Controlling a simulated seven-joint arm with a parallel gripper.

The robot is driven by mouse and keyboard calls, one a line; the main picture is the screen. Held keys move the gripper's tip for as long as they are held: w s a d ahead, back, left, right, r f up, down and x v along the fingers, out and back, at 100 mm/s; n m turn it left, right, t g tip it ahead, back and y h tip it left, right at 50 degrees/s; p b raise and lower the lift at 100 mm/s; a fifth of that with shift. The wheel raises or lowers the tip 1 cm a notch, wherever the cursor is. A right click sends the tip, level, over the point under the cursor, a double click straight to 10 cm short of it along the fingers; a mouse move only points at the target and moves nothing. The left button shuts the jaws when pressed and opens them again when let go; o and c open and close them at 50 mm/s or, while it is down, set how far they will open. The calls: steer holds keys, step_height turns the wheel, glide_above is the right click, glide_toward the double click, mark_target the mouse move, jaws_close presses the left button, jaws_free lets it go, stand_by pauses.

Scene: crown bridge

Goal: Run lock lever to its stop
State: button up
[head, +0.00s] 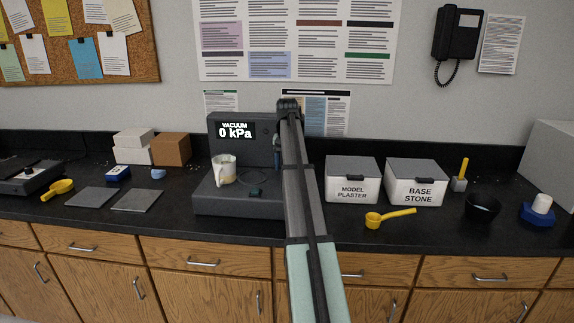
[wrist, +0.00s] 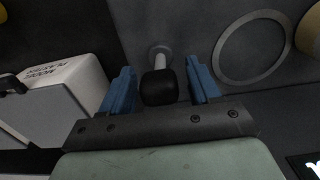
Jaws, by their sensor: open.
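The vacuum unit (head: 220,200) stands on the counter, its display reading "VACUUM 0 kPa". In the wrist view, the lock lever has a black knob (wrist: 159,88) on a short metal stem (wrist: 161,56) rising from a round collar on the unit's grey surface. My gripper (wrist: 161,72) is open, with one blue finger on each side of the knob and small gaps visible. In the head view my gripper (head: 277,158) is at the unit's right side, mostly hidden by my arm. The lever is hidden there.
A stained white cup (head: 223,169) stands on the unit. A flat ring (wrist: 254,50) lies right of the lever in the wrist view. The MODEL PLASTER box (head: 352,183) and BASE STONE box (head: 416,186) stand to the right, with a yellow scoop (head: 388,216) before them.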

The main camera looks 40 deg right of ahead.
steer(key=shift+r, duration=0.1)
step_height(320, 180, up, 7)
steer(key=shift+r, duration=0.15)
stand_by(0.3)
